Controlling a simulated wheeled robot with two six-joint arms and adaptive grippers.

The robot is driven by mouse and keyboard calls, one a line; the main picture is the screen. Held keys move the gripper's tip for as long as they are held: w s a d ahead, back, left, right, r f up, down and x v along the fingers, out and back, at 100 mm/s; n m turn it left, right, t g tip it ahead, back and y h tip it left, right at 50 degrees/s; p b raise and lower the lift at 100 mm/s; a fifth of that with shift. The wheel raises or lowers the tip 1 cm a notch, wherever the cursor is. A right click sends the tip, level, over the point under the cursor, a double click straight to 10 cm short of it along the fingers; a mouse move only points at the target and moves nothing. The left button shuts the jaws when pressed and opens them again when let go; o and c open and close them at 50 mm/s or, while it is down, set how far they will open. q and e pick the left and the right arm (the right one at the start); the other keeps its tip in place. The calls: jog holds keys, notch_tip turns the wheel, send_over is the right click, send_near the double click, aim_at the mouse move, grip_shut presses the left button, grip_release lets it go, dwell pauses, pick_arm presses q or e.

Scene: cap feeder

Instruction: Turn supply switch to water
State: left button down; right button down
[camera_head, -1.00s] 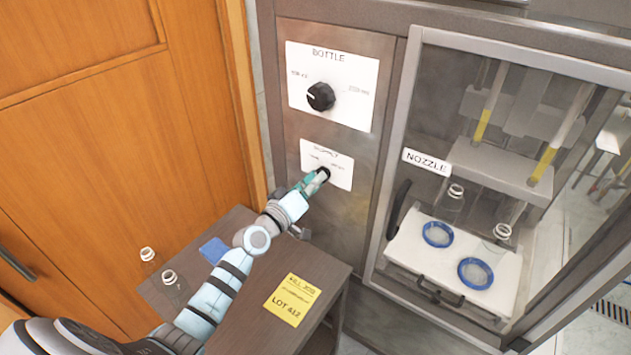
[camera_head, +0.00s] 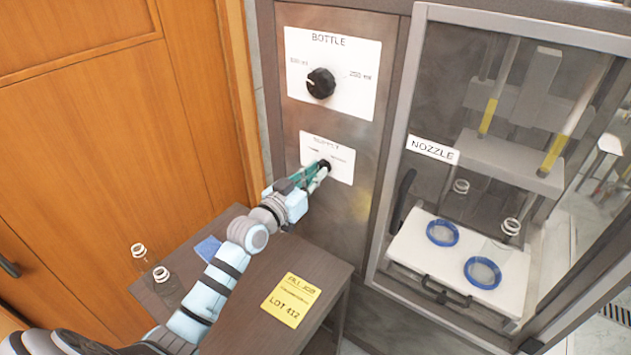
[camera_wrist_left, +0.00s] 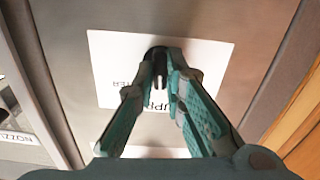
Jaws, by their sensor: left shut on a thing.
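The supply switch (camera_head: 324,165) is a small black knob on a white label plate (camera_head: 342,160) on the metal panel. My left gripper (camera_head: 320,171) is shut on this knob, its teal fingers to either side of it. In the left wrist view the dark knob (camera_wrist_left: 159,60) shows between the fingertips (camera_wrist_left: 160,78), in front of the white plate (camera_wrist_left: 210,60). Part of the plate's lettering is hidden behind the fingers, and I cannot read which way the knob points. My right gripper is not in view.
The larger black bottle knob (camera_head: 321,83) is above on its own plate. The glass nozzle cabinet (camera_head: 400,200) stands to the right. Below is a brown table (camera_head: 255,290) with a yellow lot note (camera_head: 291,300), a blue pad (camera_head: 208,249) and two clear bottles (camera_head: 166,292).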

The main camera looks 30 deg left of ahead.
pick_arm(q)
jog(key=shift+m+b, duration=2.9)
jog(key=shift+m, duration=2.2)
jog(key=c, duration=1.7)
grip_release()
jog(key=shift+o, duration=0.2)
jog(key=s+a, duration=0.1)
jog(key=s, duration=1.1)
jog(key=shift+a, duration=0.3)
